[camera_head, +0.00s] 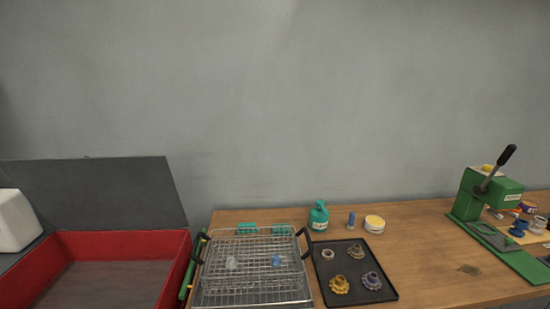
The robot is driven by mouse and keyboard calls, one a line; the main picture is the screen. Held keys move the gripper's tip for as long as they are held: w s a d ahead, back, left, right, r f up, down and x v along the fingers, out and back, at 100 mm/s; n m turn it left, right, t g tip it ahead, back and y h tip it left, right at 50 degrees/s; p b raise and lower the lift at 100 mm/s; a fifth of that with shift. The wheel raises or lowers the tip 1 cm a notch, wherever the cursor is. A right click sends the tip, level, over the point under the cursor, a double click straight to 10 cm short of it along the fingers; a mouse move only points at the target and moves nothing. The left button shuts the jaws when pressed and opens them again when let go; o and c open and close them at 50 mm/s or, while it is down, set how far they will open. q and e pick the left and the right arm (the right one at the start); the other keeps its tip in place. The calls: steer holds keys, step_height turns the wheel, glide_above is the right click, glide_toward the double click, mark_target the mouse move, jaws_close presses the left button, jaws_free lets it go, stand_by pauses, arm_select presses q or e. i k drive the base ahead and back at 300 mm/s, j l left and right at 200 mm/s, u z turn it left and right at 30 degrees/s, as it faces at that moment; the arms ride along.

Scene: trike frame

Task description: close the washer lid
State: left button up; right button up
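The washer is a red open-topped bin (178,271) at the lower left, cut off by the bottom edge of the view. Its dark grey lid (110,190) stands raised and open along the back, against the wall. The inside of the bin shows a bare grey floor. Neither of my grippers is in view.
A wire basket (253,297) with black handles stands right of the washer. Beyond it are a black tray (340,243) with gears, a teal bottle (319,215), a round tin (374,224) and a green press (480,195). A white block (16,220) sits at far left.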

mark_target(126, 191)
steer(key=j+u, duration=0.15)
steer(key=u, duration=1.5)
steer(key=i+l, duration=0.05)
